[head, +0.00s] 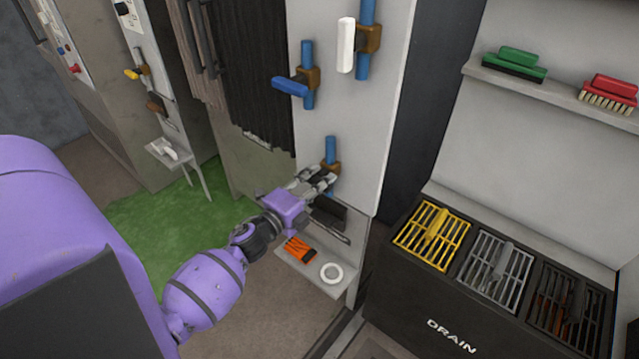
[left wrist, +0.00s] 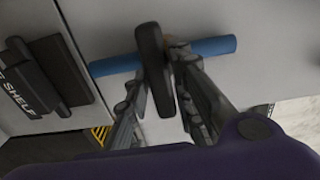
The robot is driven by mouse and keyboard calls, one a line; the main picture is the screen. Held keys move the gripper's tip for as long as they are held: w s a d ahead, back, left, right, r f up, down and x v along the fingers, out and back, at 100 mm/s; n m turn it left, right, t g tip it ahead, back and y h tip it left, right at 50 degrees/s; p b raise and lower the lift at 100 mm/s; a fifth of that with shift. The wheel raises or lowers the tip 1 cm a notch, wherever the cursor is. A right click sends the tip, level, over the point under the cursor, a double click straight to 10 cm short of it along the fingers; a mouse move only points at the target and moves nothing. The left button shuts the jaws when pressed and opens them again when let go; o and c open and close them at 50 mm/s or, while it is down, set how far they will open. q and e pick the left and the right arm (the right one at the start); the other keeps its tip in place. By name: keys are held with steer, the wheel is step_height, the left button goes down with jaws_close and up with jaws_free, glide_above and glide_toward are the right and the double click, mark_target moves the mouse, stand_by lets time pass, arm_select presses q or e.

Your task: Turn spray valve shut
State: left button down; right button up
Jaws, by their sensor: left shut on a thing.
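A pale panel (head: 350,120) carries three valves on short blue pipes. The lowest valve (head: 331,166) has a brass-coloured body, mostly hidden behind my left gripper (head: 322,181). In the left wrist view its dark lever (left wrist: 155,60) stands across the blue pipe (left wrist: 213,46). My left gripper (left wrist: 166,100) is shut on this dark lever, with one finger on each side. Above it are a valve with a blue lever (head: 290,86) pointing left and one with a white lever (head: 346,45) along its pipe. No label shows which valve is the spray one. My right gripper is out of view.
A small shelf (head: 312,285) below the valve holds an orange brush (head: 300,249) and a white ring (head: 331,272). A dark drain unit (head: 450,334) with several grates stands right. In the left wrist view, a black shelf label (left wrist: 22,88) is at left.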

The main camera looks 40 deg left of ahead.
arm_select(q)
steer(key=shift+a+r+m, duration=0.15)
steer(key=shift+r+m, duration=0.1)
steer(key=shift+m, duration=0.05)
steer(key=c, duration=1.6)
jaws_free()
steer(key=shift+c, duration=0.2)
steer(key=shift+f, duration=0.1)
steer(key=shift+s+f, duration=0.1)
steer(key=shift+s, duration=0.15)
steer(key=s, duration=1.1)
steer(key=shift+s+a, duration=0.25)
steer(key=shift+a, duration=0.15)
